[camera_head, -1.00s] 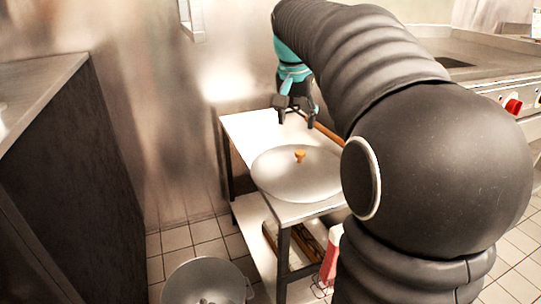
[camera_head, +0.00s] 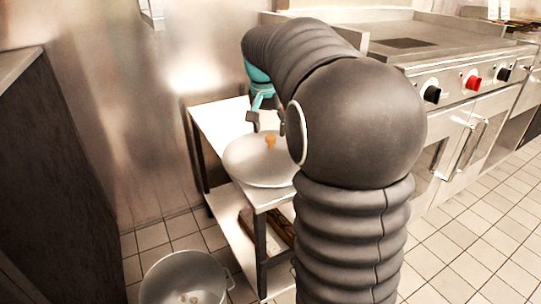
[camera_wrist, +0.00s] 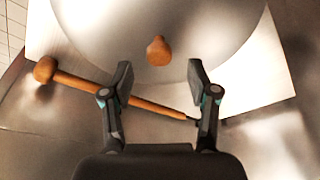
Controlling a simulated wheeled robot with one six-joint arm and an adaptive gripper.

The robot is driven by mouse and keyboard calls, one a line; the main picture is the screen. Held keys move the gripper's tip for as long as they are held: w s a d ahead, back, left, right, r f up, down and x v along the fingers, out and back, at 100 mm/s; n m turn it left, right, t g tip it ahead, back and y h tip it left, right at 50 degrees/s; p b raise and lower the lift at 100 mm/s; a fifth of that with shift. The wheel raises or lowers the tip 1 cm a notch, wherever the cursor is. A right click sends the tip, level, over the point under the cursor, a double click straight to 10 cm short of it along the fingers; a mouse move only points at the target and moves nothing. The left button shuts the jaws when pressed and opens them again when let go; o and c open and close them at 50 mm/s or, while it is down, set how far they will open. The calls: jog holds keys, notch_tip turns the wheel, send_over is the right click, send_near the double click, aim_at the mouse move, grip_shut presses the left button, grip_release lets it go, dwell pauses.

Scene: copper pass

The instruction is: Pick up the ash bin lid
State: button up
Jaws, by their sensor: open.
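The ash bin lid (camera_head: 254,168) is a round, pale metal disc with an orange-brown knob (camera_head: 270,141) on top. It lies on the top of a small metal table (camera_head: 215,121). In the wrist view the lid (camera_wrist: 110,35) fills the upper middle, and its knob (camera_wrist: 158,51) stands just beyond the fingertips, centred between them. My gripper (camera_wrist: 160,75) is open, with nothing between its fingers. In the head view my gripper (camera_head: 266,120) is at the lid's far side, partly hidden behind my arm.
A grey metal bin (camera_head: 180,268) stands on the tiled floor at front left. A cooking range (camera_head: 470,85) is at right; a dark-sided counter is at left.

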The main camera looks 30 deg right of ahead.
aim_at(270, 137)
jog(key=x, duration=0.4)
jog(key=shift+s+f, duration=0.1)
jog(key=shift+f, duration=0.1)
grip_shut()
